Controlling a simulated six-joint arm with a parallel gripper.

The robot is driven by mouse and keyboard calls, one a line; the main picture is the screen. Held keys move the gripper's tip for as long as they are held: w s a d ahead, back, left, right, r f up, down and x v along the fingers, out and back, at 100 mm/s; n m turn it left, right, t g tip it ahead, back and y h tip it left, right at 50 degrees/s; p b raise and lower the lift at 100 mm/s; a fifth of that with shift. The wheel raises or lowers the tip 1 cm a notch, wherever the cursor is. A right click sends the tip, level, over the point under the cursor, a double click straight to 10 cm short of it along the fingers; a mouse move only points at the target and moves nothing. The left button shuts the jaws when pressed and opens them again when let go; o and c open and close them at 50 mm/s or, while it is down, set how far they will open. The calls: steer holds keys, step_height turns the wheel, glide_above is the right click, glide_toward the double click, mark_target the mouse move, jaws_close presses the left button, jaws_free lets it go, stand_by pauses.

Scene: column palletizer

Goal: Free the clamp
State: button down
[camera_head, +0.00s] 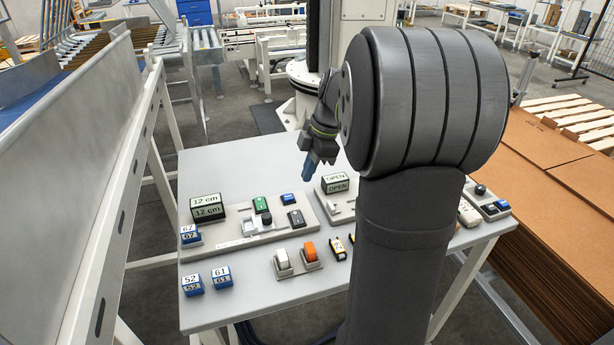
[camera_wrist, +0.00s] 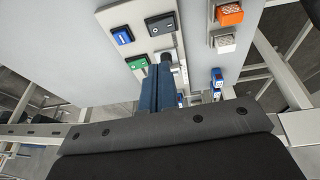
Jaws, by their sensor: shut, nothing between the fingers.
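My gripper (camera_head: 308,172), with blue fingers, is shut and empty above the table. In the wrist view, its closed fingers (camera_wrist: 160,80) overlap the lower part of a control panel. A sign reading OPEN (camera_head: 337,182) stands on a pale panel (camera_head: 336,214) right of the gripper; my arm hides part of that panel. The left panel has a green button (camera_head: 260,204), a blue button (camera_head: 288,199), a black rocker (camera_head: 296,218) and a dark knob (camera_head: 266,218). I cannot tell which part is the clamp, or whether the fingers touch anything.
A 12 cm sign (camera_head: 207,207) stands at the left. Several numbered blue blocks (camera_head: 222,278) lie near the front left. A white rocker (camera_head: 283,262) and an orange rocker (camera_head: 310,252) sit at the front. The table (camera_head: 240,165) is bare at the back left.

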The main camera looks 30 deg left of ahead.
glide_toward(296, 213)
steer(key=x, duration=0.5)
steer(key=shift+s+a, duration=0.1)
steer(key=shift+s, duration=0.25)
steer(key=shift+w+a+f, duration=0.1)
steer(key=shift+f, duration=0.65)
steer(key=shift+w+a+f+g+h, duration=0.15)
steer(key=shift+f+g+h, duration=0.15)
steer(key=shift+r, duration=0.1)
steer(key=shift+s+d+r, duration=0.15)
steer(key=shift+s+d, duration=0.45)
steer(key=shift+s, duration=0.05)
